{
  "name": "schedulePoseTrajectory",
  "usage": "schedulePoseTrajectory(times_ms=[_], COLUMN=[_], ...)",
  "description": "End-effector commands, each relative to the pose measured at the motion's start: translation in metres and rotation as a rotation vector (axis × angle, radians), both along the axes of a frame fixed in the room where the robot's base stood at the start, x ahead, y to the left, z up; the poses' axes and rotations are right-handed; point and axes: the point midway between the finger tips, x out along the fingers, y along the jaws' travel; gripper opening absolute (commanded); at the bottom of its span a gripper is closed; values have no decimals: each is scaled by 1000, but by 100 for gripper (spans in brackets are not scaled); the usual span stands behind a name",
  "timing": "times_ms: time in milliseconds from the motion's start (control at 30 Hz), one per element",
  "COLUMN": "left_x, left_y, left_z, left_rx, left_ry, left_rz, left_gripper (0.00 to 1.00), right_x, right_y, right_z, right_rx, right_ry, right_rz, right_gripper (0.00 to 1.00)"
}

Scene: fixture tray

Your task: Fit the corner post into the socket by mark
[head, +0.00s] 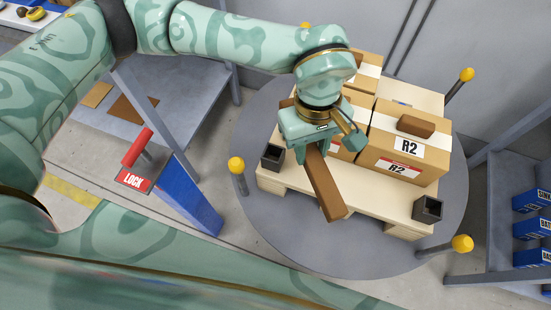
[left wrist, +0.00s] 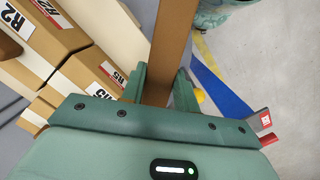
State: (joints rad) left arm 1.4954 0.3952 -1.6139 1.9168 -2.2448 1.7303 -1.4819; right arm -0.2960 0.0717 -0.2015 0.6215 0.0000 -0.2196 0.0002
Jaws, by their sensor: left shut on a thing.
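My left gripper (head: 312,148) is shut on a long brown post (head: 327,190). The post slants down and to the right over the pallet (head: 379,219). In the left wrist view the post (left wrist: 171,45) runs between the two fingers (left wrist: 160,88). Two dark square sockets stand on the pallet: one socket (head: 272,157) left of the gripper, the other socket (head: 428,209) at the right front corner. The post's lower end is apart from both. I cannot read any mark on the sockets. My right gripper is not in view.
Cartons labelled R2 (head: 407,145) stack on the pallet behind the post, with a brown block (head: 416,126) on top. The pallet sits on a grey round turntable (head: 330,255) with yellow-topped posts (head: 237,166). A red LOCK lever (head: 137,148) stands left; shelves (head: 490,215) stand right.

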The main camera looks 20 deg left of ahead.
Motion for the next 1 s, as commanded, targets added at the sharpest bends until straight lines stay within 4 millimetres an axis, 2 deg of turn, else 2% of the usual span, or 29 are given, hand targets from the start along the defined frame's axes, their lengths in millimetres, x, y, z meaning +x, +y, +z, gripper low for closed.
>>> schedulePoseTrajectory(times_ms=[67, 133, 233, 467, 500, 600, 867, 1000], left_x=[0, 3, 14, 46, 49, 55, 63, 68], left_y=[-14, -13, 5, 62, 67, 78, 91, 100], left_z=[-8, -13, -24, -57, -67, -81, -96, -120], left_rx=[-8, -8, -7, -7, -6, -7, -7, -7], left_ry=[5, 8, 11, 12, 12, 12, 8, 13], left_rz=[52, 82, 94, 92, 90, 87, 86, 85], left_gripper=[6, 6, 6, 6, 6, 6, 6, 6], right_x=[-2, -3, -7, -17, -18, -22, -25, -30], right_y=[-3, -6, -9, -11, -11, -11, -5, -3], right_z=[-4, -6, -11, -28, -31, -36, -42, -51], right_rx=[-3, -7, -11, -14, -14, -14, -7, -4], right_ry=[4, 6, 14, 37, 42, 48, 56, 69], right_rz=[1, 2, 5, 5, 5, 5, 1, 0], right_gripper=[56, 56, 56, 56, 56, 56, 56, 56])
